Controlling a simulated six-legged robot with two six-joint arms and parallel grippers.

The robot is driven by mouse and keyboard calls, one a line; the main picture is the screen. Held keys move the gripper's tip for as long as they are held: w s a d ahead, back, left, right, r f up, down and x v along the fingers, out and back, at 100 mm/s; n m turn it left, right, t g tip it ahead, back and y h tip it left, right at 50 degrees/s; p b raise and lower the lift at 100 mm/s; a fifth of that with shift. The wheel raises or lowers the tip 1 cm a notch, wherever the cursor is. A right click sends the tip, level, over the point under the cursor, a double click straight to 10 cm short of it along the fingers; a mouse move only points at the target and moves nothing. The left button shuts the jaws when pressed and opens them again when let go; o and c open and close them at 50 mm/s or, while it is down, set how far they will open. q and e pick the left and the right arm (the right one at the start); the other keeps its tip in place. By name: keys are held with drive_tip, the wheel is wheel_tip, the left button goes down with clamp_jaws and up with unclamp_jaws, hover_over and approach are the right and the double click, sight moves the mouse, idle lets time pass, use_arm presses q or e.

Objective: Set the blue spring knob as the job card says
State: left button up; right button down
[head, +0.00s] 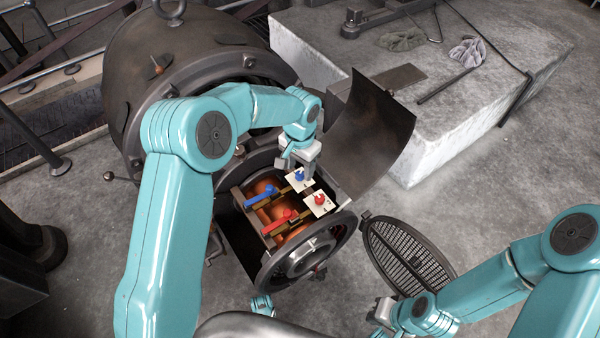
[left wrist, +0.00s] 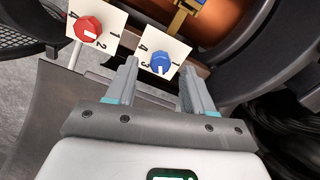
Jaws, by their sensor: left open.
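The blue spring knob (head: 299,175) sits on a white numbered plate in the open end of the dynamo. In the left wrist view the blue knob (left wrist: 160,64) has a white pointer mark directed toward the bottom of the picture; a 4 and a 3 show on the plate's left side. My left gripper (head: 298,161) is just above this plate. Its two fingers (left wrist: 158,75) are apart, and the knob shows between and just beyond their tips; I cannot tell whether they touch it. My right gripper (head: 379,314) is low at the right, its jaws unclear. I cannot make out a job card.
A red knob (head: 319,198) on a similar plate is beside the blue one. A blue lever (head: 258,196) and a red lever (head: 279,221) are left of the plates. A curved cover (head: 372,135) stands open at right; a round grille (head: 405,255) is below it.

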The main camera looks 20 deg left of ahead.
sight(300, 175)
use_arm(q)
drive_tip(key=shift+f, duration=1.1)
drive_tip(key=shift+c, duration=0.4)
clamp_jaws()
drive_tip(key=shift+n, duration=0.4)
drive_tip(key=n, duration=0.5)
drive_tip(key=shift+n+b, duration=0.3)
drive_tip(key=n, duration=0.5)
drive_tip(key=shift+b, duration=0.3)
drive_tip(key=shift+w+n, duration=0.1)
drive_tip(key=shift+n, duration=0.3)
